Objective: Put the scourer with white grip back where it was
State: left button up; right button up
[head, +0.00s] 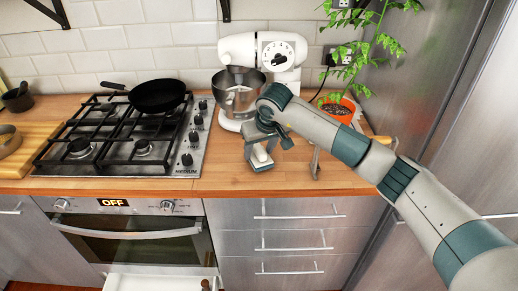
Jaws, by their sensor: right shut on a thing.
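My right gripper (261,163) hangs low over the wooden counter, to the right of the hob and in front of the mixer. It is shut on a small pale thing (261,153), which looks like the white grip of the scourer. The fingers and the wrist hide most of it, and I cannot tell whether its underside touches the counter. My left gripper is not in view.
The stand mixer (264,48) with its steel bowl stands behind my right gripper. A potted plant (342,108) is at the back right, and a grey object (315,163) is near the front edge. A black pan (158,96) sits on the hob (110,150).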

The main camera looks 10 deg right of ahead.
jog(key=shift+f, duration=0.35)
jog(key=o, duration=1)
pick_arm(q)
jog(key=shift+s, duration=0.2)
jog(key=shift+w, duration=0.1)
